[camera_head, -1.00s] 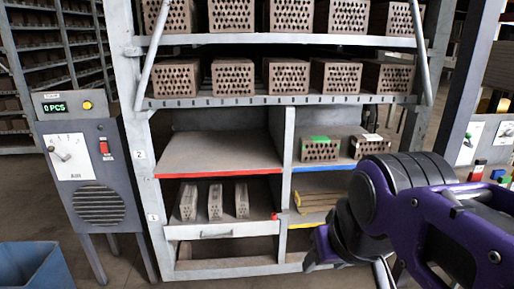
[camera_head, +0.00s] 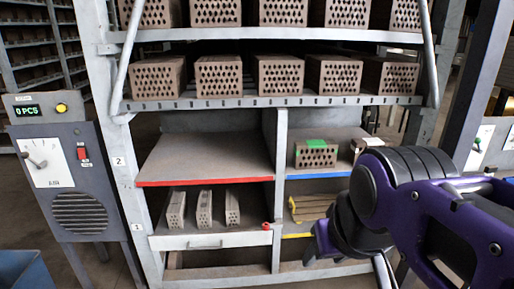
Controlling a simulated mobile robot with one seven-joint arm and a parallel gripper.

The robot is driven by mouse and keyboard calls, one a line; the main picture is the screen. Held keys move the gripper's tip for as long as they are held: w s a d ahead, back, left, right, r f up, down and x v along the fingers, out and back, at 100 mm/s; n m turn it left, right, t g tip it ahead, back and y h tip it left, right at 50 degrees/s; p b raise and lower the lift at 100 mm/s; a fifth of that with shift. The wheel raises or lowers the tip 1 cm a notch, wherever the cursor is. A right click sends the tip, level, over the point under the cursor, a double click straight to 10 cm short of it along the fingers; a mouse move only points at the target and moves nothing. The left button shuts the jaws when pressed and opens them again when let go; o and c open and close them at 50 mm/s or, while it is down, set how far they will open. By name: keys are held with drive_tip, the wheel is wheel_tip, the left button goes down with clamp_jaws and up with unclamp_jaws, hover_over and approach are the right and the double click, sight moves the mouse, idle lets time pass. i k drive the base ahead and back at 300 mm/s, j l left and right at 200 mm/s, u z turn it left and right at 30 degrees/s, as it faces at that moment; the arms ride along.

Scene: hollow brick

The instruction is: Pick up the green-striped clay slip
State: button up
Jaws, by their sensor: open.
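A brown hollow brick (camera_head: 315,155) with a green stripe on its top edge sits on the blue-edged shelf at the right, its holed face toward me. My arm (camera_head: 405,195), purple and black, covers the lower right. The fingers of my gripper do not show clearly in this view.
A second brick with a white mark (camera_head: 371,143) is partly behind my arm. The red-edged shelf (camera_head: 205,158) is empty. Yellowish bars (camera_head: 309,208) lie below the blue edge. Hollow bricks fill the upper shelves.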

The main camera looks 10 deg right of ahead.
sight(307, 155)
drive_tip(key=i+l, duration=0.6)
drive_tip(key=i, duration=0.15)
